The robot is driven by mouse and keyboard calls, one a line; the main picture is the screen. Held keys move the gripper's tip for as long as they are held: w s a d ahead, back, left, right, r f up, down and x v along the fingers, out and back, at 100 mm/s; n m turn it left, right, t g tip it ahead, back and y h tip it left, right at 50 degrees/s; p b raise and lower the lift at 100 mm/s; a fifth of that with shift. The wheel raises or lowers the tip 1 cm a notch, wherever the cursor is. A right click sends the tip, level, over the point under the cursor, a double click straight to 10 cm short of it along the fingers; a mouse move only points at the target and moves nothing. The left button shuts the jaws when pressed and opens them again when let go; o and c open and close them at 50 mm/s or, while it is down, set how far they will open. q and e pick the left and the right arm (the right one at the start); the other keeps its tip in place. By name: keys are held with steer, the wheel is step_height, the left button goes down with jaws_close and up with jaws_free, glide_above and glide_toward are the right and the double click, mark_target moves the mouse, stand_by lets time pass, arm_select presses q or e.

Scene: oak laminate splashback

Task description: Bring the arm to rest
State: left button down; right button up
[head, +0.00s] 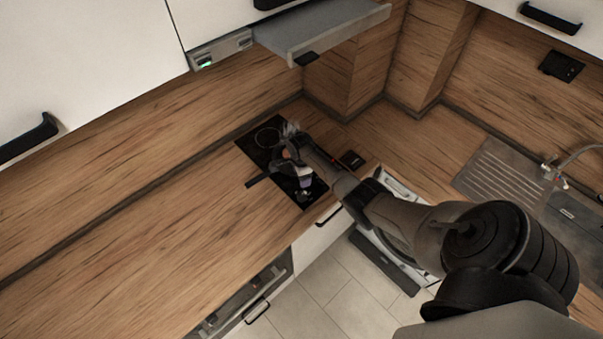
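My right arm (400,215) comes in from the lower right and reaches out over the black hob (250,147). My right gripper (287,157) is at the far end of the arm, above the hob. It is small and dark against the hob, so I cannot tell whether it is open or shut. A dark handle-like piece (257,181) sticks out to the left beside the gripper. Whether the gripper touches it is unclear. My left gripper is not in view.
A pulled-out range hood (325,28) hangs above the hob. A wooden counter (150,240) runs clear to the left. A sink with a drainer (500,170) and a tap (555,170) is at the right. An open appliance (385,262) stands below the counter.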

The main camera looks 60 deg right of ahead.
steer(key=shift+r, duration=0.3)
stand_by(0.5)
